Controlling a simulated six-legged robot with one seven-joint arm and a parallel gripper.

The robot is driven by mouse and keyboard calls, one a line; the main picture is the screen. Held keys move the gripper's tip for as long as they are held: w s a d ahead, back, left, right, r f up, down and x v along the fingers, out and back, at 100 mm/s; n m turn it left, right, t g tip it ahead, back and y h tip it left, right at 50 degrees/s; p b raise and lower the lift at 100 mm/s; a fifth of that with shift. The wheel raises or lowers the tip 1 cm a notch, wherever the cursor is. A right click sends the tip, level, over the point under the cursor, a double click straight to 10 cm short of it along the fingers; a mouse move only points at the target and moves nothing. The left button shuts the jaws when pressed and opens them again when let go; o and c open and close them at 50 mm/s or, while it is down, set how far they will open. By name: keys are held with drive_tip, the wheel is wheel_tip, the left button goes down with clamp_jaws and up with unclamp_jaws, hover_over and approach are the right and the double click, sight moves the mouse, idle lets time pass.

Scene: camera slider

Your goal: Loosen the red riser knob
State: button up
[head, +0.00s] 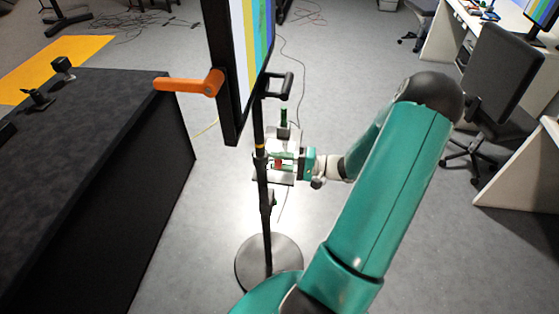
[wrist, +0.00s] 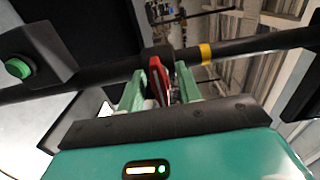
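The red riser knob (wrist: 157,78) sits on the dark riser pole (wrist: 110,75) in the wrist view, beside a yellow band (wrist: 206,53). My gripper (wrist: 160,88) has its two green fingers on either side of the knob. Narrow gaps seem to show between the fingers and the knob, so the fingers look open around it. In the head view my gripper (head: 284,160) is at the upright pole (head: 264,205), with the red knob (head: 279,163) small and partly hidden between the fingers. The knob's far side is hidden.
A colour-striped screen (head: 254,45) and an orange lever (head: 190,83) are above the pole. A round base (head: 262,247) stands on the grey floor. A green button (wrist: 18,68) on a grey box is near the pole. A dark counter (head: 95,130) is left; an office chair (head: 500,75) is right.

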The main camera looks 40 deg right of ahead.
drive_tip(key=v, duration=1.3)
drive_tip(key=shift+s+d, duration=0.2)
drive_tip(key=shift+s, duration=0.15)
